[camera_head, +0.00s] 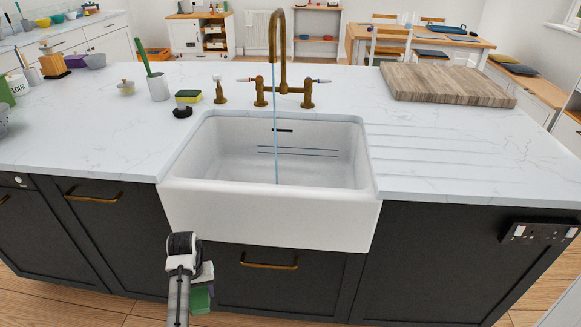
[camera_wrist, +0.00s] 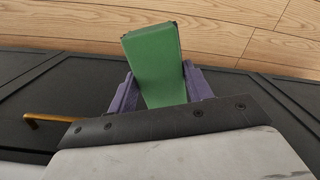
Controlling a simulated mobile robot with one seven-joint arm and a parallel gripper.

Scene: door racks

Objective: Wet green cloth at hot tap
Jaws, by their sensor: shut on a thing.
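My gripper (camera_wrist: 165,100) is shut on the green cloth (camera_wrist: 152,58), which sticks out as a flat folded block between the two purple fingers in the wrist view. In the head view the cloth (camera_head: 201,300) hangs low under my wrist, in front of the dark cabinet and below the sink's rim. The brass tap (camera_head: 281,50) stands behind the white sink (camera_head: 276,208), and a thin blue stream of water (camera_head: 275,130) falls from its spout into the basin. Two brass handles flank the tap, a red-marked one (camera_head: 259,88) at left and a blue-marked one (camera_head: 309,89) at right.
A yellow and green sponge (camera_head: 188,96), a brass dispenser (camera_head: 220,92) and a pot with a green brush (camera_head: 157,85) stand left of the tap. A wooden board (camera_head: 450,84) lies at the right. The grooved counter right of the sink is clear. A cabinet handle (camera_head: 268,262) sticks out below the sink.

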